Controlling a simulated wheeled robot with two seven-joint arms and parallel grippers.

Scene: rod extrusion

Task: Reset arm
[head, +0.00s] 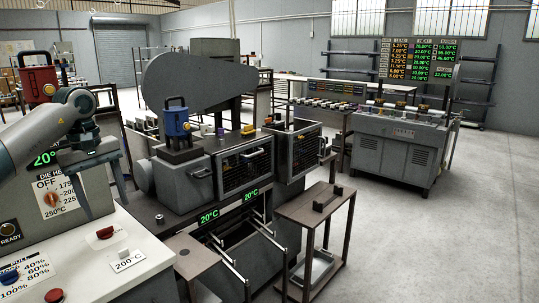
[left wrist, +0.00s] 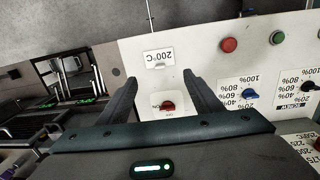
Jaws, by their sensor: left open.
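My left gripper (head: 103,208) is at the left of the head view, above the white control panel (head: 88,262). Its two dark fingers are spread apart with nothing between them in its grip. In the left wrist view, the gripper (left wrist: 160,82) is open over the panel, and a red switch (left wrist: 167,106) shows between its fingers. The same red switch (head: 105,232) is below the gripper in the head view. A label reading 200°C (head: 128,260) lies near it. My right gripper is in neither view.
The panel also carries a red button (left wrist: 229,45), a green button (left wrist: 277,37) and a blue knob (left wrist: 248,94). The grey extrusion machine (head: 180,185) stands to the right, with a small side table (head: 316,205) beside it. Open floor (head: 440,250) lies at the right.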

